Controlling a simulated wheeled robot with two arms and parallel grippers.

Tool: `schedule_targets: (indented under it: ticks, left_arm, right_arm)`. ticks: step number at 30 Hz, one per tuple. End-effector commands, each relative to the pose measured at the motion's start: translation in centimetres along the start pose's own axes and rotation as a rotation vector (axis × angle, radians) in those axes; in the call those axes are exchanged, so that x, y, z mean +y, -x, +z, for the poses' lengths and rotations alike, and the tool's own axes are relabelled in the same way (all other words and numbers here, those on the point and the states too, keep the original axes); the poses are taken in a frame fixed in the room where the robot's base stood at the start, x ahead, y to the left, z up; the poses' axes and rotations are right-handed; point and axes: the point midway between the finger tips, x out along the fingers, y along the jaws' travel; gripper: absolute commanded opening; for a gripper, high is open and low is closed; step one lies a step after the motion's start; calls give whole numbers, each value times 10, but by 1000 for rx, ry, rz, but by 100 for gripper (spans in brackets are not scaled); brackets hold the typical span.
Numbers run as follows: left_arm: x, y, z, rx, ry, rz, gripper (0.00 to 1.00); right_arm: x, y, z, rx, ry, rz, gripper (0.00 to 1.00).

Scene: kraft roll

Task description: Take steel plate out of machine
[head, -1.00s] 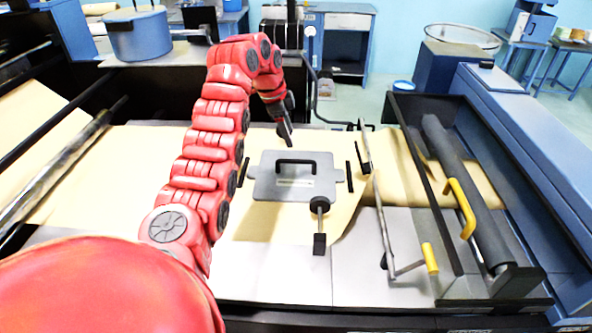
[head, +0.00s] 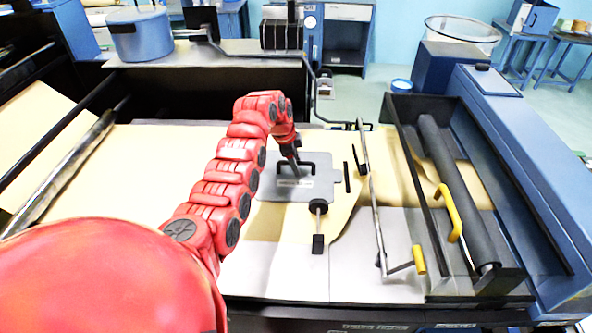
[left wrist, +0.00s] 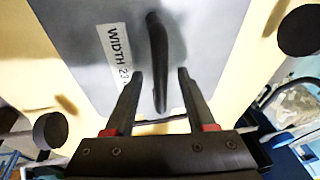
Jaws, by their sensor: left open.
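The grey steel plate (head: 318,187) lies flat on the brown kraft paper in the middle of the machine bed. It has a black bar handle (head: 308,165) on top and a white label. In the left wrist view the plate (left wrist: 85,40) fills the upper middle, with a label reading "WIDTH 23" and its handle (left wrist: 157,60). My left gripper (head: 293,167) is at the handle, partly covering it. In the left wrist view its fingers (left wrist: 160,85) are apart, with the handle's end between or just beyond them; I cannot tell if they touch. My right gripper is not in view.
A black-knobbed clamp (head: 318,222) stands at the plate's front edge. Black upright bars (head: 347,177) stand at its right. A crank rod with a yellow grip (head: 419,260) and a dark roller (head: 455,190) lie further right. Kraft paper (head: 160,170) covers the bed at left.

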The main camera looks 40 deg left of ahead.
Motion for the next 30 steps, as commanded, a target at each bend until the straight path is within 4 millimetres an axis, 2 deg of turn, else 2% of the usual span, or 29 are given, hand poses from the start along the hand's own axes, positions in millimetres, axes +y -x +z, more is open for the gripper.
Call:
schedule_targets:
  ticks: [5,14,30]
  left_arm:
    - [0,-1,0,0,0,-1,56]
    - [0,-1,0,0,0,0,2]
    - [0,-1,0,0,1,0,0]
  right_arm:
    - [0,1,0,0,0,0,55]
    - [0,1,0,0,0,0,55]
    - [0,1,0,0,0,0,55]
